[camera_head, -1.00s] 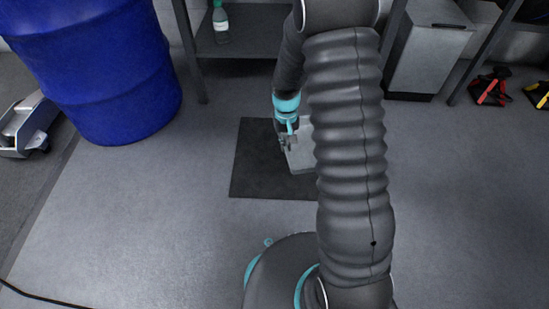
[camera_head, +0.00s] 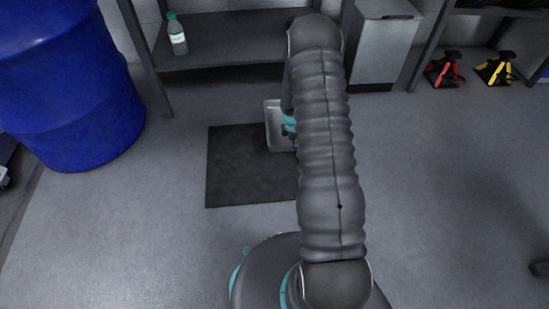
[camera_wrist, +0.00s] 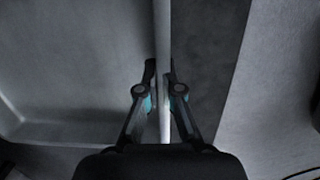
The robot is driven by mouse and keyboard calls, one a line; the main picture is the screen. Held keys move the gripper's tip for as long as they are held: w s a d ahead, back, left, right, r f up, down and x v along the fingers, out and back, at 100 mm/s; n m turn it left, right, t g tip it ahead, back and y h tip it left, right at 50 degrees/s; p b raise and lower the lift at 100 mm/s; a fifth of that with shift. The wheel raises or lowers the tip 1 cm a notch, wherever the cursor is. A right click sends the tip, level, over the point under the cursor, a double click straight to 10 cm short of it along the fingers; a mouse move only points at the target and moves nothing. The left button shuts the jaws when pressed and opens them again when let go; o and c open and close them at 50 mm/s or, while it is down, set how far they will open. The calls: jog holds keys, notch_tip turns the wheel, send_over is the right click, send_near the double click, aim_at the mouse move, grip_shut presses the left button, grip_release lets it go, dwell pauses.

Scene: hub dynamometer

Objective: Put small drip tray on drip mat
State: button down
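The small drip tray (camera_head: 273,128) is a shallow grey metal tray. In the head view it overlaps the far right part of the black drip mat (camera_head: 235,175) and reaches past its far edge. I cannot tell whether it touches the mat. My gripper (camera_head: 289,126) is at the tray's right side, mostly hidden behind my arm. In the wrist view my gripper (camera_wrist: 162,90) has its fingers closed on either side of the tray's thin wall. The tray's inside (camera_wrist: 70,60) fills the left, with a dark strip of mat (camera_wrist: 205,45) to the right.
A blue drum (camera_head: 65,85) stands at the left. A shelf (camera_head: 225,45) with a green-capped bottle (camera_head: 177,36) is behind the mat. A grey cabinet (camera_head: 381,45) and red (camera_head: 443,69) and yellow (camera_head: 495,69) stands are at the back right.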

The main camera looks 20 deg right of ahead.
jog(key=shift+f, duration=0.25)
jog(key=a+f, duration=0.2)
jog(key=a, duration=0.1)
jog(key=a+f+b, duration=0.1)
jog(key=a+f, duration=0.1)
jog(key=a, duration=0.2)
jog(key=a+f+b, duration=0.1)
jog(key=a+f, duration=0.1)
jog(key=a, duration=0.2)
jog(key=shift+s+a+f, duration=0.1)
jog(key=shift+a+f, duration=0.05)
jog(key=shift+f, duration=0.2)
jog(key=shift+f+b, duration=0.4)
jog(key=shift+f, duration=1.75)
jog(key=c, duration=1.3)
grip_release()
jog(key=shift+r, duration=0.15)
